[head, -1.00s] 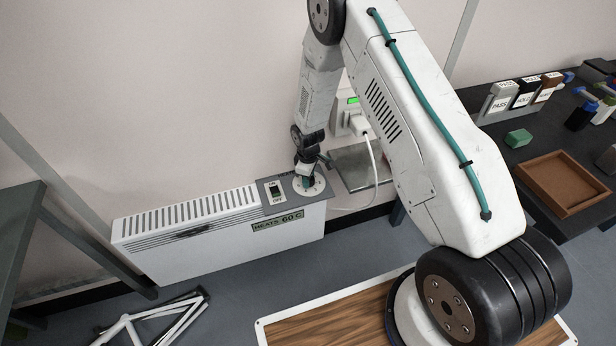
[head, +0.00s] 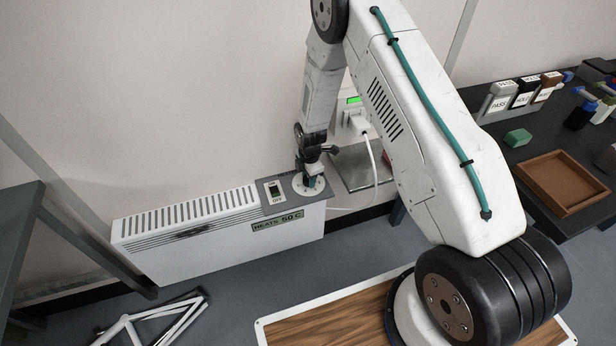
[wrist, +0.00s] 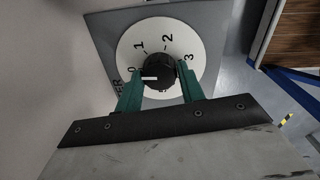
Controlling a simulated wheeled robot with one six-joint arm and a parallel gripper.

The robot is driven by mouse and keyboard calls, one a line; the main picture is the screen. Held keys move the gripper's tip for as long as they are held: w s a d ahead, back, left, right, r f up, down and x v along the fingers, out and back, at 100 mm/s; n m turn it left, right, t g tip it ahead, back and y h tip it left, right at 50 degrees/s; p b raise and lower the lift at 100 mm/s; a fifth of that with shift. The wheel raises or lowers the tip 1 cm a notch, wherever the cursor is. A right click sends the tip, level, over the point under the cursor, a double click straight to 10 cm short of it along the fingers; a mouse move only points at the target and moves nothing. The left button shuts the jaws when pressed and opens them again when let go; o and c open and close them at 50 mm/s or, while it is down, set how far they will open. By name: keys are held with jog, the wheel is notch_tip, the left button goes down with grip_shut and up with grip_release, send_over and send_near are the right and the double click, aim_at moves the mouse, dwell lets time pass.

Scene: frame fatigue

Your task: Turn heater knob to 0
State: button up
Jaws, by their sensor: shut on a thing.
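The white heater (head: 190,238) stands against the wall in the head view. Its label (head: 278,221) reads HEATS 50 C. The white round dial (head: 319,190) is on the right end of its top, beside a switch (head: 274,190) marked OFF. In the wrist view the black knob (wrist: 160,75) sits in the middle of the dial, which shows 0, 1, 2 and 3. Its white mark points left, close to the 0. My gripper (wrist: 160,69) is shut on the knob, with a green finger on either side. In the head view the gripper hides the knob.
A plugged-in socket (head: 358,124) with a cable is on the wall right of the heater. A dark bench (head: 497,122) with a brown tray (head: 563,207) stands at right. A white frame (head: 150,322) lies on the floor.

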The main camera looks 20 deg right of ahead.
jog(key=shift+n, duration=0.4)
jog(key=o, duration=1)
jog(key=shift+c, duration=0.2)
jog(key=r, duration=0.8)
jog(key=shift+s, duration=0.2)
jog(key=shift+f, duration=0.1)
